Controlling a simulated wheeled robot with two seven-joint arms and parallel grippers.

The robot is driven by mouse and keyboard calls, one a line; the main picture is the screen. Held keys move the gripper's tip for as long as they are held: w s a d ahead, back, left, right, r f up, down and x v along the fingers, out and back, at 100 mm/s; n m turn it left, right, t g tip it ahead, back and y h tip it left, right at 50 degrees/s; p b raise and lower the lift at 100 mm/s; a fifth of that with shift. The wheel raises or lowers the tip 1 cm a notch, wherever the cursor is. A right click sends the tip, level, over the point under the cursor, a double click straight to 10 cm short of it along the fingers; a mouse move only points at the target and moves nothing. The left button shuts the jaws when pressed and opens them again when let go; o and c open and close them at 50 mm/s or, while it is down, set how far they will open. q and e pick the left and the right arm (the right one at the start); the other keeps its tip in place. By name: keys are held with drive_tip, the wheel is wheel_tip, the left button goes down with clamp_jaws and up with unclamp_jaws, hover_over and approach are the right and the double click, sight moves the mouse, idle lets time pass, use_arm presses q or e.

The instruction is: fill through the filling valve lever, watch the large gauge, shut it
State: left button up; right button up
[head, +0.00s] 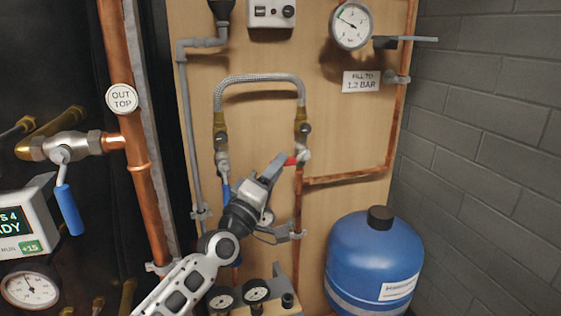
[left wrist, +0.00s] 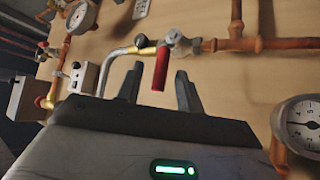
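The red filling valve lever (head: 291,161) sits on the valve at the lower right end of the braided hose. It also shows in the left wrist view (left wrist: 160,70), hanging between two spread fingers. My left gripper (head: 279,166) is at the lever and open, with a visible gap on each side of it (left wrist: 159,74). The large gauge (head: 351,26) is at the upper right of the board; its needle points to the upper left and its figures are too small to read. My right gripper is not in view.
A sign (head: 361,82) reading "FILL TO 1.2 BAR" is below the large gauge. The braided hose (head: 258,78) arches above my gripper. A blue lever (head: 226,190) is just left of it. A blue tank (head: 374,262) stands lower right, with small gauges (head: 257,290) below.

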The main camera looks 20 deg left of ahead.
use_arm(q)
drive_tip(key=shift+x, duration=1.15)
